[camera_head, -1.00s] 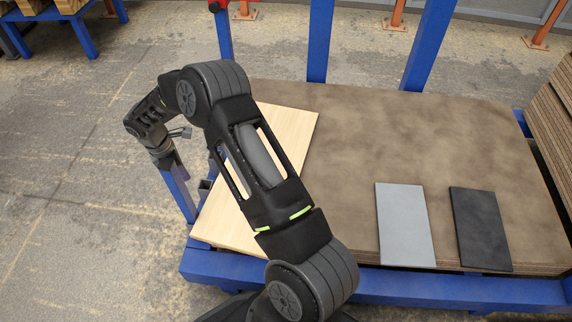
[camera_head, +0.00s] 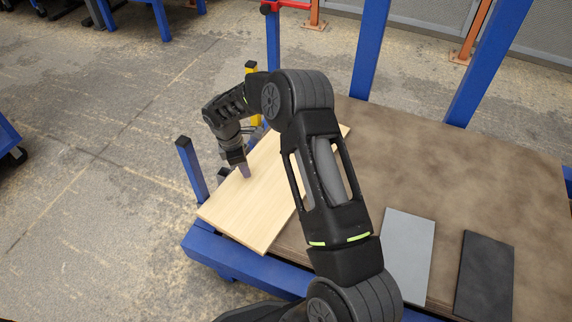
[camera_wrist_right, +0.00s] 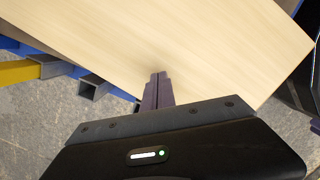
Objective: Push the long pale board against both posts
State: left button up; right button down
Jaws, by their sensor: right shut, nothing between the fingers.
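The long pale board (camera_head: 247,215) lies slanted on the left end of the brown surface, partly hidden behind my right arm. My right gripper (camera_head: 245,173) points down at the board's left part. Its fingers are shut and empty; in the right wrist view the fingertips (camera_wrist_right: 157,76) are over the board (camera_wrist_right: 190,40), and I cannot tell whether they touch it. Two tall blue posts, one nearer the middle (camera_head: 370,50) and one further right (camera_head: 490,60), rise behind the surface, apart from the board's visible part. My left gripper is not in view.
A grey panel (camera_head: 404,258) and a dark panel (camera_head: 485,275) lie on the brown surface (camera_head: 450,170) at right. A short blue post (camera_head: 191,168) stands by the board's left edge. Blue frame beams (camera_head: 235,262) run in front. The surface behind the panels is clear.

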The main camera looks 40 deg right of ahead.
aim_at(285, 171)
jog(key=s+d+b, duration=0.1)
jog(key=s+d, duration=0.1)
jog(key=d, duration=0.1)
jog(key=s+d+b, duration=0.1)
jog(key=d, duration=0.3)
jog(key=s+d+b, duration=0.1)
jog(key=s+d, duration=0.1)
jog(key=d, duration=0.2)
jog(key=shift+s+f, duration=0.1)
jog(key=shift+s, duration=0.2)
jog(key=shift+a+f+b, duration=0.1)
jog(key=shift+f+b, duration=0.4)
jog(key=shift+b, duration=0.1)
jog(key=shift+f, duration=0.2)
jog(key=shift+a, duration=0.1)
jog(key=shift+a, duration=0.1)
